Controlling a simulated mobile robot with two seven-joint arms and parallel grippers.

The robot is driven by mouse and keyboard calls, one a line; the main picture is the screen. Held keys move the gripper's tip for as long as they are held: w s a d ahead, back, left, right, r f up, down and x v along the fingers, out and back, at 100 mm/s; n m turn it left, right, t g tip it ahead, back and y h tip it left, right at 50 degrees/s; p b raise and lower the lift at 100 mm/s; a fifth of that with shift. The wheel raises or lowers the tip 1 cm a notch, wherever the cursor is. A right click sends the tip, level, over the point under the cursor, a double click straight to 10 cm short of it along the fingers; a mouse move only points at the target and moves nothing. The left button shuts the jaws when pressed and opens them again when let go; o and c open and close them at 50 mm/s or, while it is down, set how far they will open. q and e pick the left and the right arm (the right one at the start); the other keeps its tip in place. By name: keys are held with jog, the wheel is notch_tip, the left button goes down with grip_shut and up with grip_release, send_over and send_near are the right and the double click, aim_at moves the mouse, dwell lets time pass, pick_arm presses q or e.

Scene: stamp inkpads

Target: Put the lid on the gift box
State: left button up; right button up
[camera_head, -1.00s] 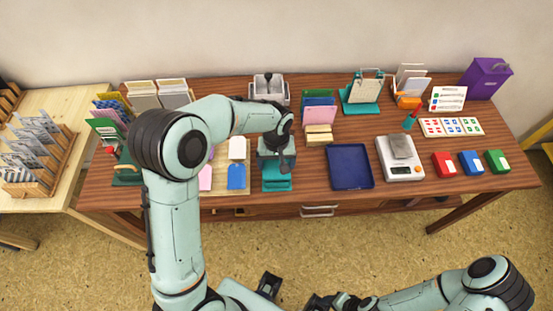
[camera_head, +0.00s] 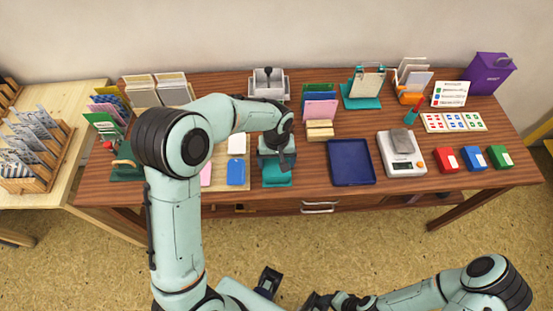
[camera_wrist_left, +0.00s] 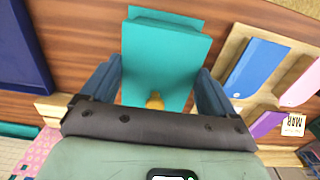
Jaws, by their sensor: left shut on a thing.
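A teal lid with a small yellow knob (camera_wrist_left: 155,101) lies between the two blue fingers of my left gripper (camera_wrist_left: 160,72) in the left wrist view. The gripper is shut on it. Another teal piece, apparently the gift box (camera_wrist_left: 165,17), shows just past the lid's far edge, so the two look slightly offset. In the head view the teal box and lid (camera_head: 276,180) are near the table's front edge, below my left gripper (camera_head: 278,158), which hides part of them. Whether the lid touches the box is unclear. My right gripper (camera_head: 316,302) is partly seen at the bottom edge.
A blue tray (camera_head: 350,180) and a scale (camera_head: 402,165) stand to the right. Left of the box is a board with coloured tags (camera_head: 236,173). A card holder (camera_head: 320,130) stands behind on the right. Bare wood lies between box and tray.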

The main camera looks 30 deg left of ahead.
pick_arm(q)
jog(key=shift+f+b, duration=0.35)
jog(key=shift+f, duration=0.1)
pick_arm(e)
jog(key=shift+s+f, duration=0.15)
jog(key=shift+f, duration=0.25)
dwell(0.9)
pick_arm(q)
jog(key=o, duration=0.8)
jog(key=shift+c, duration=0.2)
jog(key=shift+r+p, duration=2.1)
jog(key=shift+r, duration=1.45)
pick_arm(e)
jog(key=r, duration=0.1)
jog(key=w+r, duration=0.1)
jog(key=r, duration=0.1)
jog(key=w+r, duration=0.1)
jog(key=shift+w+r, duration=0.2)
jog(key=shift+r, duration=0.2)
pick_arm(q)
jog(key=shift+f, duration=0.1)
